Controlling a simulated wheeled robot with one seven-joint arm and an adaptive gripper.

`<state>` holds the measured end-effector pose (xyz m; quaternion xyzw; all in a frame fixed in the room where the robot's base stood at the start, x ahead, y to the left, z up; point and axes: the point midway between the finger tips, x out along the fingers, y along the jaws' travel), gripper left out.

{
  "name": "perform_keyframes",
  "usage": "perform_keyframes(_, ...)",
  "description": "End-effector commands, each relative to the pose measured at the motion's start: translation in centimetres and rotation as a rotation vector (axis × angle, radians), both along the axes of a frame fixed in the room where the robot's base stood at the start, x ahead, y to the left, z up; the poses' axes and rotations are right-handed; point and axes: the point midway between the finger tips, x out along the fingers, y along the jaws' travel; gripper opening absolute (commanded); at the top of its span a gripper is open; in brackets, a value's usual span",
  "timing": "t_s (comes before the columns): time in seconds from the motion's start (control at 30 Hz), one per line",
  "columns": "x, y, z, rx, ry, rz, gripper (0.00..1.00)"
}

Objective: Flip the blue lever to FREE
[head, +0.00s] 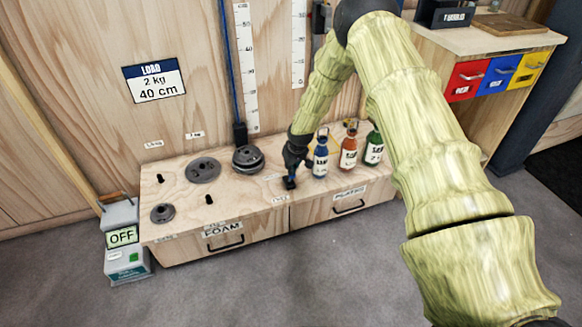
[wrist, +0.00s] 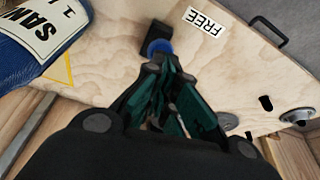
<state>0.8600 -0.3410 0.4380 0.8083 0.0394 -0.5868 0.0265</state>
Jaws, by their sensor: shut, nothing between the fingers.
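The blue lever (wrist: 158,47) shows in the wrist view as a blue round part with a dark block, just beyond my fingertips, close to the FREE label (wrist: 205,22). My gripper (wrist: 165,68) is shut and empty, its tips at or very near the blue part; I cannot tell whether they touch. In the head view my gripper (head: 291,174) points down at the bench top, left of the blue bottle. The blue lever (head: 289,183) shows there only as a small blue and dark spot under the fingers. Its exact position is partly hidden by my fingers.
Blue (head: 320,160), orange (head: 348,154) and green (head: 373,149) bottles stand close right of my gripper. A stack of dark weights (head: 248,159) with a blue strap sits to the left. The wooden bench (head: 228,190) has bare space between the weights and my gripper.

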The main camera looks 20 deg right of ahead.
Motion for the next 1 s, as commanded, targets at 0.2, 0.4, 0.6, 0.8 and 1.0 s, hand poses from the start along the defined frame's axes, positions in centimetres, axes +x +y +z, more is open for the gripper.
perform_keyframes(0.2,0.0,-0.1,0.1,0.000,0.000,-0.001,0.00)
perform_keyframes(0.4,0.7,-0.1,1.2,0.000,-0.002,-0.003,0.00)
perform_keyframes(0.6,1.7,-0.1,2.7,0.001,-0.001,-0.006,0.00)
perform_keyframes(0.8,0.3,-0.2,3.6,0.000,0.002,-0.007,0.00)
perform_keyframes(1.0,-1.9,-0.1,4.8,0.001,0.001,-0.006,0.00)
